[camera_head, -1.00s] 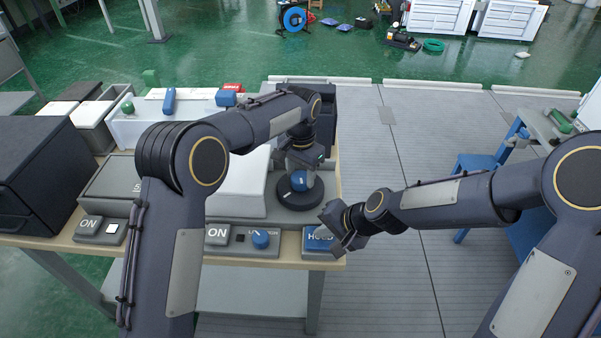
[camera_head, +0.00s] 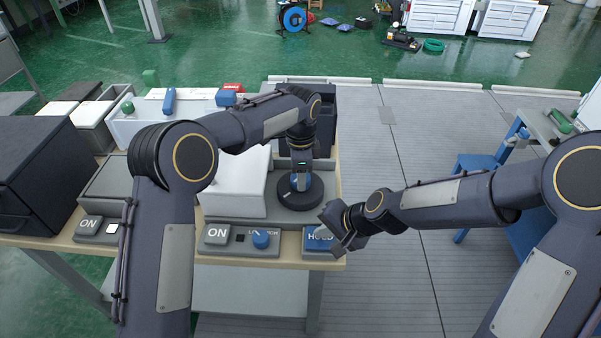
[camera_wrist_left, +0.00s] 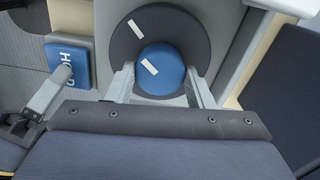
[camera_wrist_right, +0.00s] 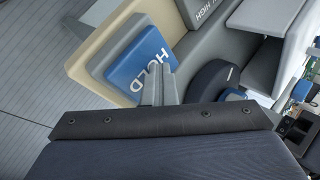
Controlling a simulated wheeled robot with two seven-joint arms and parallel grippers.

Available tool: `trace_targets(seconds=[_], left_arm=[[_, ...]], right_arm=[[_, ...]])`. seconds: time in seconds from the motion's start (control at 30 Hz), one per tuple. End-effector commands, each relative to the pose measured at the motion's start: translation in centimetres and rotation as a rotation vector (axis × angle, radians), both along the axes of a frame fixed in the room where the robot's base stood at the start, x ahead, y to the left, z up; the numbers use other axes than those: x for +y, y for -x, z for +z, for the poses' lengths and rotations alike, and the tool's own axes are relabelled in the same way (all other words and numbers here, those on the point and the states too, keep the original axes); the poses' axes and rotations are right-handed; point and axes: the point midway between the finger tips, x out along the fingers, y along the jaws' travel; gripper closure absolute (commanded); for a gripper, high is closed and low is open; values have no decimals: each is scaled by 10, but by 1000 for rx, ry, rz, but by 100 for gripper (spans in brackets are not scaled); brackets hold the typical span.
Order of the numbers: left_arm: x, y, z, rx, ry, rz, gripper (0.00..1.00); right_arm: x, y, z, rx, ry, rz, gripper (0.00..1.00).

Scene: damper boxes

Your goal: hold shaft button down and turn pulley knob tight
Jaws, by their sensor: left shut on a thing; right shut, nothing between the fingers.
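The pulley is a dark disc (camera_head: 301,203) with a blue knob (camera_wrist_left: 160,72) at its centre, near the right end of the bench. My left gripper (camera_head: 302,178) comes from above, shut on the knob with one finger on each side in the left wrist view. White marks show on both disc and knob. The blue HOLD button (camera_wrist_right: 141,62) sits at the bench's front right corner. My right gripper (camera_wrist_right: 162,75) is shut and empty, with its fingertips over the button's edge, seemingly touching it. How far the button is pressed I cannot tell.
A white box (camera_head: 237,190) stands left of the pulley. A dark box (camera_head: 322,105) stands behind.

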Motion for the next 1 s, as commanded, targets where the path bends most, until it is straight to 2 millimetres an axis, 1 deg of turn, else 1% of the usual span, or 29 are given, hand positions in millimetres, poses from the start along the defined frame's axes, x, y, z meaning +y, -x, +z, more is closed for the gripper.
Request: trace_targets(seconds=[0.3, 0.77, 0.8, 0.93, 0.97, 1.0], left_arm=[[0, 0, -1, 2, -1, -94, 75], [0, 0, -1, 2, -1, -104, 75], [0, 0, -1, 2, -1, -104, 50], [0, 0, -1, 2, -1, -104, 33], [0, 0, -1, 2, -1, -103, 30], [0, 0, -1, 1, -1, -103, 30]], right_arm=[[0, 1, -1, 2, 1, 0, 100], [0, 0, -1, 2, 1, 0, 100], [0, 0, -1, 2, 1, 0, 100], [0, 0, -1, 2, 1, 0, 100], [0, 0, -1, 2, 1, 0, 100], [0, 0, -1, 2, 1, 0, 100]])
